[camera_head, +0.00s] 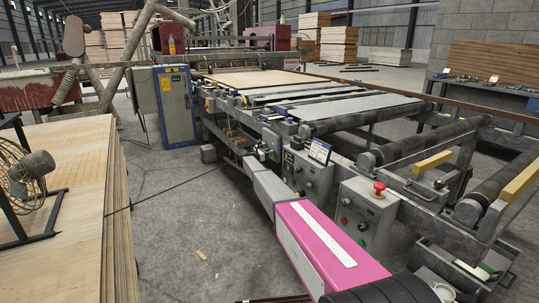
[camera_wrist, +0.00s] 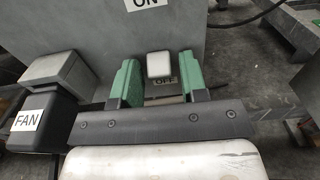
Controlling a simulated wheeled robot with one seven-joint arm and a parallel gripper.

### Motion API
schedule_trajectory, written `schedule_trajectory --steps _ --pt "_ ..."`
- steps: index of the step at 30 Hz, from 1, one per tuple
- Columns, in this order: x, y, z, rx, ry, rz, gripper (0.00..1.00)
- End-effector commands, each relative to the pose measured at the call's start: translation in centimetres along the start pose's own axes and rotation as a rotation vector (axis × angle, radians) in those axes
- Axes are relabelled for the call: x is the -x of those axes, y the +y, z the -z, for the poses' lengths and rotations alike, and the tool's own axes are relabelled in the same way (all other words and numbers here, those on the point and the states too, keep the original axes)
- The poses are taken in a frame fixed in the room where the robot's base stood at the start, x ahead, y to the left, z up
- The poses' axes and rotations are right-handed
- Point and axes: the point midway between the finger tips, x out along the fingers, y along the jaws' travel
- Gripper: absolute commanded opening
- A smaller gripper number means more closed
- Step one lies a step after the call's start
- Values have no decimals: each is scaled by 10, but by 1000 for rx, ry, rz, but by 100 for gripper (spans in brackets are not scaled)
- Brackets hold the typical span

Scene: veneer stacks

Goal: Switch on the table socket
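In the wrist view, the table socket is a grey box (camera_wrist: 160,22) with an ON label (camera_wrist: 152,3) at the top and an OFF label (camera_wrist: 164,83) lower down. A pale block-shaped switch part (camera_wrist: 159,65) sticks out just above the OFF label. My gripper (camera_wrist: 158,82) is open, with one green finger on each side of this part. Gaps show between the part and both fingers. A black plug (camera_wrist: 40,120) labelled FAN, with a grey block behind it, is left of the fingers. In the head view, the gripper and socket are too small to make out clearly.
A fan (camera_head: 28,172) stands on a veneer stack (camera_head: 85,200) at the left. A dark cable (camera_head: 170,190) runs from there towards the roller machine. A control box with a red button (camera_head: 379,188) and a blue cabinet (camera_head: 176,105) stand along the machine. Floor is open between.

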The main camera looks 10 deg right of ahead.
Motion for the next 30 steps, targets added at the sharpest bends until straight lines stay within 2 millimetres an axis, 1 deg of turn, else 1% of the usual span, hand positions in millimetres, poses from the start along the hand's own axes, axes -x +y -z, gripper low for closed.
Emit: schedule_trajectory --steps 1,2,3,8,17,25,26,27,28,30 --pt "0 0 0 0 0 0 23" --pt "0 0 0 0 0 0 13" --pt "0 0 0 0 0 0 0" --pt "0 0 0 0 6 0 0" --pt "1 0 -5 -1 122 0 0" --pt "1 0 -4 -1 127 0 0" --pt "1 0 -4 -1 127 0 27" --pt "1 0 -4 0 127 0 40" --pt "1 0 -4 0 127 0 49" --pt "1 0 -4 0 127 0 49"
